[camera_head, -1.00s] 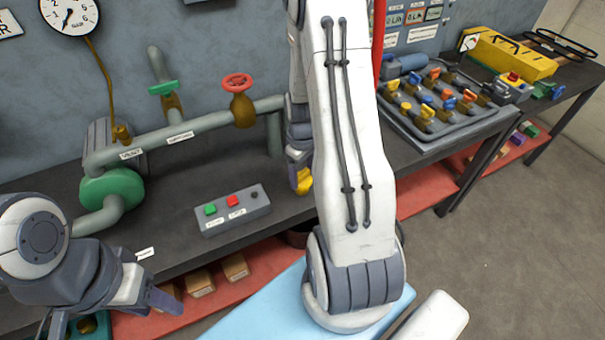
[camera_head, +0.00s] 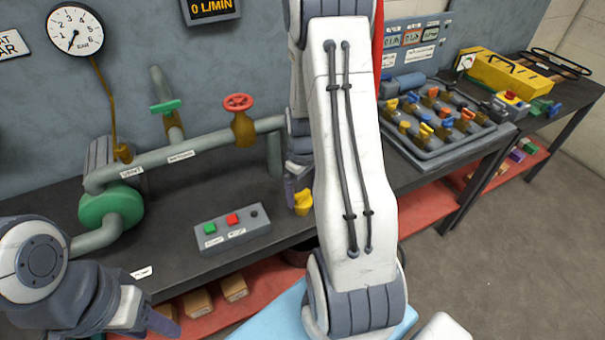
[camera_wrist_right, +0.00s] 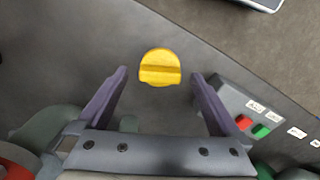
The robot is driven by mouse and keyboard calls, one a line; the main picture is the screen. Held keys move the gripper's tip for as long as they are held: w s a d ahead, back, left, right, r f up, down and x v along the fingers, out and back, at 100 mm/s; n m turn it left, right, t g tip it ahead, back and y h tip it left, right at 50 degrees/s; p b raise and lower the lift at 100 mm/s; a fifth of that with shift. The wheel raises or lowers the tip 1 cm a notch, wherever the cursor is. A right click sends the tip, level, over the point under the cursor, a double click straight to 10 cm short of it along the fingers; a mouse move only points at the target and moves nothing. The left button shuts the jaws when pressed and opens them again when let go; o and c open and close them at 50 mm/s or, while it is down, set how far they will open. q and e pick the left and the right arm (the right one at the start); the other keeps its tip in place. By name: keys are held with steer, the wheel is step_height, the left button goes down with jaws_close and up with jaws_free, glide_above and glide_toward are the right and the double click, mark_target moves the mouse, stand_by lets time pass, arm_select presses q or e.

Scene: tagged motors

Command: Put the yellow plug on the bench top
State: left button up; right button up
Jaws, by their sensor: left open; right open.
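The yellow plug (camera_head: 303,202) stands on the dark bench top (camera_head: 190,267), right of the button box. In the right wrist view the yellow plug (camera_wrist_right: 160,67) lies just beyond and between the fingertips, with a bar-shaped grip across its top. My right gripper (camera_wrist_right: 159,75) is open, with a finger on each side of the plug's line and nothing between them. In the head view my right gripper (camera_head: 297,185) is partly hidden behind my own arm, close to the plug. My left gripper (camera_head: 165,325) is open at the lower left, in front of the bench, its fingers partly cut off.
A button box (camera_head: 231,230) with green and red buttons stands left of the plug. Pipes with a red valve wheel (camera_head: 239,102) and a green flange (camera_head: 111,207) run behind. A tray of coloured valves (camera_head: 440,158) stands at the right. Boxes sit on the red shelf below.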

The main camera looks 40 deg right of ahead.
mark_target(302, 195)
step_height(302, 195, up, 10)
stand_by(0.3)
steer(key=s+a+r+n, duration=0.1)
steer(key=a+r, duration=0.1)
steer(key=a, duration=0.7)
steer(key=s+a+r+n, duration=0.1)
steer(key=a+r+n, duration=0.1)
steer(key=a, duration=0.8)
steer(key=s+a+r+n+y, duration=0.1)
steer(key=s+a+r+n, duration=0.1)
steer(key=s+a, duration=1)
steer(key=shift+s, duration=1.15)
